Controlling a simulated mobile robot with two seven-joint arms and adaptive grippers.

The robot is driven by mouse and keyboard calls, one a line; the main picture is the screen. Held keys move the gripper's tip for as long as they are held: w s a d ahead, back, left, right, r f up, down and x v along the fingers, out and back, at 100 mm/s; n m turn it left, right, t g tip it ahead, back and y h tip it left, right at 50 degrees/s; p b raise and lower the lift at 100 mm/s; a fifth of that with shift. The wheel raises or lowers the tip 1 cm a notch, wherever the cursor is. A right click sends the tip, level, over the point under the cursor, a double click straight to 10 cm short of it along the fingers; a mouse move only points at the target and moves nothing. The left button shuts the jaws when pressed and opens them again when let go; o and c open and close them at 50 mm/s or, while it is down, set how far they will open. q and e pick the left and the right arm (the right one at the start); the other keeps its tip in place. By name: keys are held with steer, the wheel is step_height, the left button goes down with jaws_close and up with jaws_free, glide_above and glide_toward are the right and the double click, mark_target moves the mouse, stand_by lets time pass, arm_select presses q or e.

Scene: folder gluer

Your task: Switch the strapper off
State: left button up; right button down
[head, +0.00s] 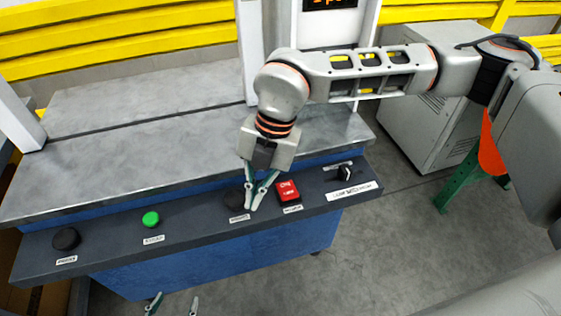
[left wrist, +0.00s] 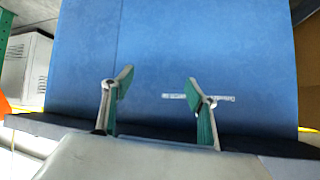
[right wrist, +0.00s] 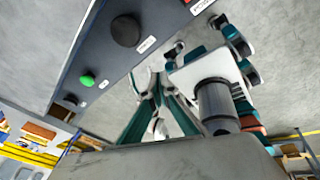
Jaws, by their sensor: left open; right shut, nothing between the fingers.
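The strapper's dark control panel (head: 195,232) runs along the front of its grey table. In the head view a red switch (head: 288,190) sits right of the middle of the panel. My right gripper (head: 252,208) is shut and empty, pointing down over the panel just left of the red switch, partly covering a black button (head: 234,200). I cannot tell whether it touches the panel. The red switch is cut off at the top of the right wrist view. My left gripper (head: 172,306) is open and empty, low before the blue front, also seen in the left wrist view (left wrist: 158,95).
The panel also carries a green button (head: 151,219), a black button (head: 66,239) at left and a black knob (head: 345,173) at right. A grey cabinet (head: 425,110) and a green stand (head: 458,182) are behind at right.

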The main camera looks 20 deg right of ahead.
mark_target(290, 194)
steer(key=w+d+m+h, duration=0.1)
steer(key=d, duration=0.2)
steer(key=w+d+m+t+h, duration=0.1)
steer(key=w+d, duration=0.1)
steer(key=d, duration=0.1)
steer(key=w+d+m+h+b, duration=0.1)
steer(key=w+d, duration=0.1)
steer(key=d, duration=0.1)
steer(key=shift+w+d+f, duration=0.15)
steer(key=shift+w+d, duration=0.1)
steer(key=shift+d, duration=0.05)
step_height(290, 194, down, 4)
steer(key=shift+r+b, duration=0.1)
steer(key=shift+b, duration=1.05)
step_height(290, 194, down, 2)
steer(key=shift+b, duration=0.3)
arm_select(q)
steer(key=shift+w+a+f, duration=0.25)
steer(key=shift+w+f, duration=0.05)
steer(key=shift+f, duration=0.2)
steer(key=shift+w+a+f, duration=0.25)
steer(key=shift+w+f, duration=0.05)
steer(key=shift+f, duration=0.2)
